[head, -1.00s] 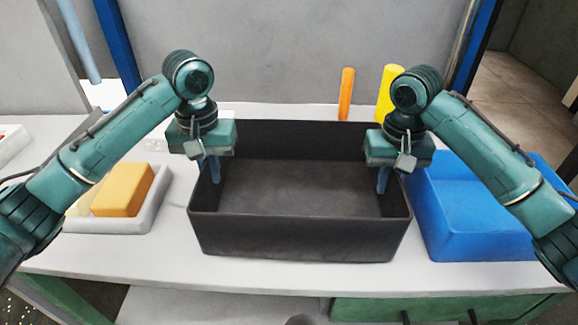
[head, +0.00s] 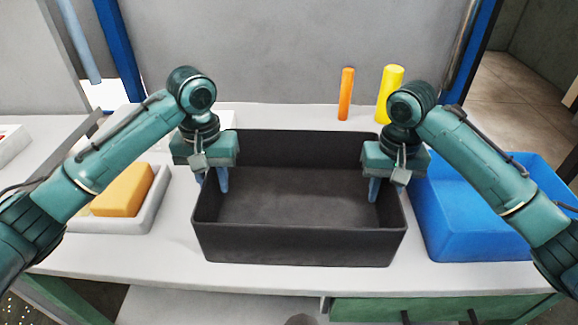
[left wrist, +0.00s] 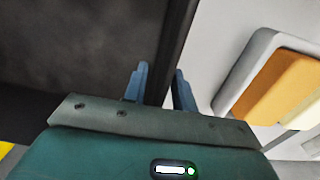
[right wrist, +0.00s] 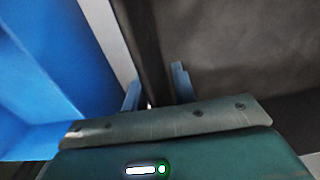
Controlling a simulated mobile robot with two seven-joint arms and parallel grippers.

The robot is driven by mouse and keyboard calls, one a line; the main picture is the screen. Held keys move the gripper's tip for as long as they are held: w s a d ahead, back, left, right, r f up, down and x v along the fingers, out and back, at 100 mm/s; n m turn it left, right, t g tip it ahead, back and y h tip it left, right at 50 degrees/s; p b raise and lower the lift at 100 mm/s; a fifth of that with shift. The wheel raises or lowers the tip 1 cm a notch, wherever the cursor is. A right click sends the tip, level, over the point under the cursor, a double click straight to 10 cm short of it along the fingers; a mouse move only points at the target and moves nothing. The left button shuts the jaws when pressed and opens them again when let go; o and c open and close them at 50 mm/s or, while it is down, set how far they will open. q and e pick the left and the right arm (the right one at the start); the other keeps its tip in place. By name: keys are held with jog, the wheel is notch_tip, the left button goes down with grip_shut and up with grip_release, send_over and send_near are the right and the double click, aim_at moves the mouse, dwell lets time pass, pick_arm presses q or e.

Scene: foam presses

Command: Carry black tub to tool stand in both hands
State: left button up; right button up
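The black tub (head: 298,243), open and empty, sits on a white-topped stand (head: 150,255) with a green drawer front; no label shows whether this is the tool stand. My left gripper (head: 212,180) is at the tub's left wall. In the left wrist view, its blue fingers (left wrist: 160,88) stand apart, either side of the wall, with a gap. My right gripper (head: 380,188) is at the right wall. In the right wrist view, its fingers (right wrist: 156,90) also straddle the wall, spread apart. Both grippers look open around the rim.
A blue bin (head: 470,240) stands close to the tub's right. A pale tray (head: 145,222) with an orange block (head: 124,190) lies at left. An orange cylinder (head: 346,95) and a yellow cylinder (head: 390,92) stand behind, near a grey panel (head: 290,50).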

pick_arm(q)
notch_tip(320, 180, up, 12)
jog(key=shift+f, duration=0.2)
jog(key=shift+r, duration=0.15)
pick_arm(e)
jog(key=shift+r, duration=0.15)
notch_tip(320, 180, up, 12)
jog(key=shift+f, duration=0.1)
dwell(0.3)
dwell(0.4)
